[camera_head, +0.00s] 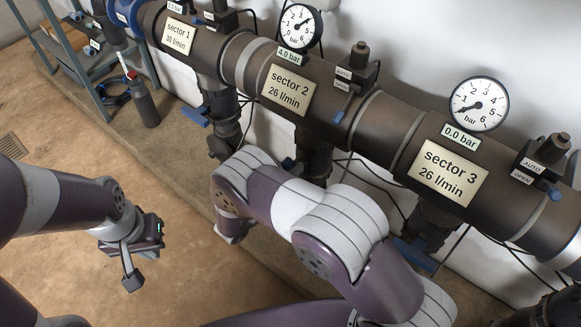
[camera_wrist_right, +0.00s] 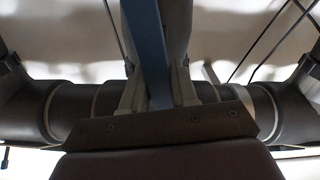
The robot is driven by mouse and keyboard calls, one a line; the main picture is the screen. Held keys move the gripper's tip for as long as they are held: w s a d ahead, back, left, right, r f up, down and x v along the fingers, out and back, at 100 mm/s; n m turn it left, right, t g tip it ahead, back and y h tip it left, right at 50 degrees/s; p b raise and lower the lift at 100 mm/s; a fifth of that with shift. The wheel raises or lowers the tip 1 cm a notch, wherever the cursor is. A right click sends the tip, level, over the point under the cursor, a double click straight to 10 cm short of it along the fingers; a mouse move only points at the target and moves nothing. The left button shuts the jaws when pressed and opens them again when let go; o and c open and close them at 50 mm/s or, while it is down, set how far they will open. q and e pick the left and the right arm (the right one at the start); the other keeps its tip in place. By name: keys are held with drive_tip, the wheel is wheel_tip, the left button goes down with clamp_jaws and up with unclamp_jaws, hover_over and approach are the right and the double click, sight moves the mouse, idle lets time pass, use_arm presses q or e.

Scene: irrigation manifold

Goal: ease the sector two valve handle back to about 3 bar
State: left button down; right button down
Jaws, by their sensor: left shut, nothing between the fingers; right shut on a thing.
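The sector 2 gauge (camera_head: 300,27) stands on the pipe, and the display under it reads 4.0 bar. The sector 2 plate (camera_head: 287,90) reads 26 l/min. The right gripper is hidden in the head view. My left gripper (camera_head: 132,278) is shut and empty above the floor at the left, away from the pipe.
Blue handles also sit under sector 1 (camera_head: 194,116) and sector 3 (camera_head: 415,256). The sector 3 gauge (camera_head: 479,104) has a 0.0 bar display. Thin cables hang behind the pipe. A metal shelf (camera_head: 80,60) stands at the back left. The floor at the left is clear.

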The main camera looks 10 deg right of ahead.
drive_tip(key=n, duration=0.3)
drive_tip(key=shift+w+a+f+p, duration=0.1)
drive_tip(key=shift+w+a+p, duration=0.15)
drive_tip(key=shift+w+p, duration=0.05)
drive_tip(key=shift+w+a+f+n, duration=0.1)
drive_tip(key=shift+w+f+n, duration=0.05)
drive_tip(key=shift+n, duration=0.75)
drive_tip(key=shift+w+a+f+n, duration=0.1)
drive_tip(key=shift+f+n, duration=0.05)
drive_tip(key=shift+n, duration=0.75)
drive_tip(key=c, duration=1)
unclamp_jaws()
drive_tip(key=shift+o, duration=0.2)
